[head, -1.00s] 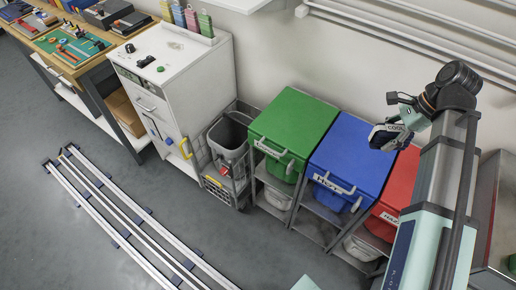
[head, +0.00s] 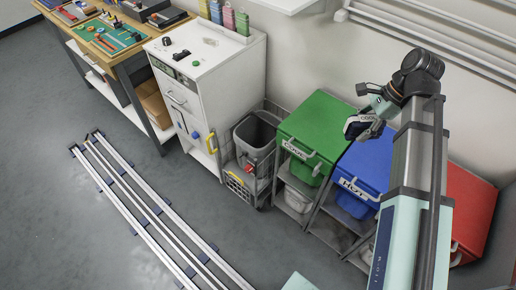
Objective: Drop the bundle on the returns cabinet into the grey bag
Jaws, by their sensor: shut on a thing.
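My gripper (head: 372,118) is shut on a small dark navy and white bundle (head: 353,127), held in the air in front of the join between the green and blue bins. The fingers are small and partly hidden by the bundle. The grey bag (head: 257,133) hangs open at the top in a wire-sided cart, left of the green bin and well left of my gripper. The white returns cabinet (head: 205,75) stands left of the cart. A few small dark items (head: 181,54) lie on its top.
A green bin (head: 316,117), a blue bin (head: 362,168) and a red bin (head: 470,205) stand on racks along the wall. A workbench (head: 110,45) with tools is at the far left. Floor rails (head: 150,210) run across the open floor.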

